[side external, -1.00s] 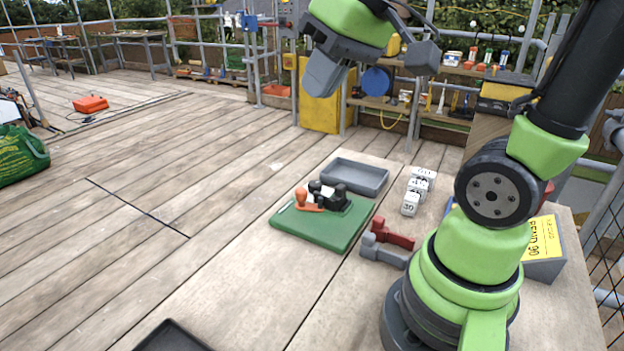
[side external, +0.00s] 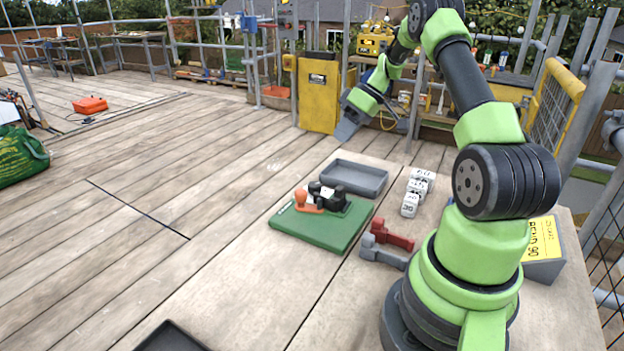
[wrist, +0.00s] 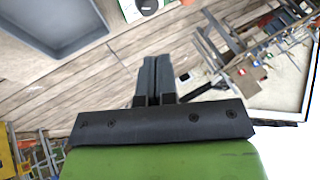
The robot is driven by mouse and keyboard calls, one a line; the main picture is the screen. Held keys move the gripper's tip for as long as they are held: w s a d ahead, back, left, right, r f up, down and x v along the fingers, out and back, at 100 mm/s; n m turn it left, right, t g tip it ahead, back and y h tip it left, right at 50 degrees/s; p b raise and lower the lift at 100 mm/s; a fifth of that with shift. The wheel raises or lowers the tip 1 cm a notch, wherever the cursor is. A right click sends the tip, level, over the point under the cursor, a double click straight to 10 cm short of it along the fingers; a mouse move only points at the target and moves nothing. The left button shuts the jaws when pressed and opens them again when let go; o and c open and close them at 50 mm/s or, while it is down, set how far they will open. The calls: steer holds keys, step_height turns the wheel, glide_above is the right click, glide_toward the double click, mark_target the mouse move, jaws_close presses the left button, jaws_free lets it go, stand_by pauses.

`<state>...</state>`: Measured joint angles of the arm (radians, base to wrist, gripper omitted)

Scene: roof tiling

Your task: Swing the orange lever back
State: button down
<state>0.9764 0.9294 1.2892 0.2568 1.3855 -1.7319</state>
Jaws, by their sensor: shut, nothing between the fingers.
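The orange lever (side external: 306,201) is on a black bending fixture (side external: 330,197) that sits on a green base plate (side external: 310,230). My gripper (side external: 345,130) is up in the air behind the fixture, above the grey tray and apart from the lever. In the wrist view my gripper (wrist: 157,65) has its two fingers pressed together with nothing between them. The lever is not clearly seen in the wrist view; only a piece of green plate with a dark round part (wrist: 148,6) shows at the top edge.
A grey tray (side external: 372,190) lies behind the green plate. White numbered blocks (side external: 411,205) stand to its right. A red piece and a grey piece (side external: 385,255) lie nearer my base. A yellow-labelled sign block (side external: 543,240) is at the right. The boards left of the plate are clear.

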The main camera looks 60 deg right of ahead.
mark_target(316, 188)
steer(key=shift+s+d+f, duration=0.2)
steer(key=shift+d+f, duration=0.2)
steer(key=shift+f, duration=0.1)
steer(key=x, duration=1)
steer(key=shift+w+a+f, duration=0.1)
steer(key=shift+a, duration=1.15)
steer(key=shift+w+a, duration=0.1)
steer(key=shift+a, duration=0.7)
